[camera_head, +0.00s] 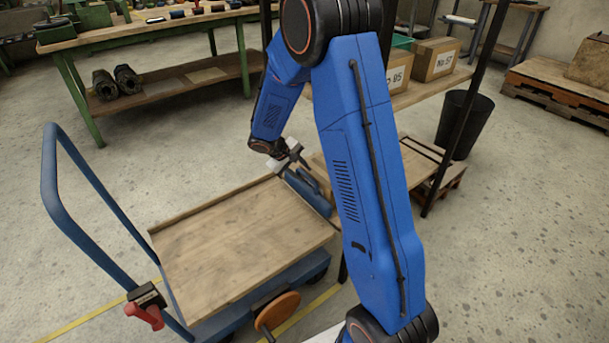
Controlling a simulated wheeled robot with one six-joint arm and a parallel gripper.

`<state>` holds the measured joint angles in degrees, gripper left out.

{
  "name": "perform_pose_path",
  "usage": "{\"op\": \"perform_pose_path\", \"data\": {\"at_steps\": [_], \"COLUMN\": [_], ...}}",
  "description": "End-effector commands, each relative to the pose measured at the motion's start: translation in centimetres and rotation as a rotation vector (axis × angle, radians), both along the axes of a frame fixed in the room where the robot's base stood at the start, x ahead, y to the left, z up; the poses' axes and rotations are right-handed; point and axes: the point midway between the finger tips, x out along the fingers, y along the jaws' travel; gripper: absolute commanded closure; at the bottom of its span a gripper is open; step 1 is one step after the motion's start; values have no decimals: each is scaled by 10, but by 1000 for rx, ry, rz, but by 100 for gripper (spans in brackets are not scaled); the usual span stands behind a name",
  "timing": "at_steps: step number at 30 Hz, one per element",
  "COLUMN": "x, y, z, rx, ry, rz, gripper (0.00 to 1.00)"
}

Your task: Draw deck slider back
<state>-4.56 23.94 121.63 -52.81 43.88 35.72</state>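A cart with a flat wooden deck (240,240) and a tall blue push handle (48,170) stands at the lower left. A blue piece (308,195) sits at the deck's far right edge; I cannot tell whether it is the slider. My gripper (296,165) is small in view, just above and beside this blue piece, at the end of my blue arm. I cannot tell whether it touches the piece or whether its fingers are open or shut. My upper arm hides what lies to the right of it.
A red lever (150,315) is on the cart's handle side, and an orange-brown disc (277,311) is at its near side. A green-legged workbench (150,30) stands behind. Boxes (435,58) rest on a shelf, with a black bin (461,122) beside it. Floor left of the cart is clear.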

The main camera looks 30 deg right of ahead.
Motion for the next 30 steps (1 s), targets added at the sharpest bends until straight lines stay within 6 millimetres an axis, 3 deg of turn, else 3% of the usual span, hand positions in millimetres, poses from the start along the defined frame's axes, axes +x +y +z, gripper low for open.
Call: {"op": "perform_pose_path", "data": {"at_steps": [6, 18, 23, 30], "x": [2, 3, 3, 3], "y": [-13, -16, -16, -14], "z": [-20, -25, -24, -24], "rx": [0, 0, 0, 0], "ry": [0, -1, -1, -1], "rz": [-1, 0, 0, 1], "gripper": [68, 68, 100, 100]}}
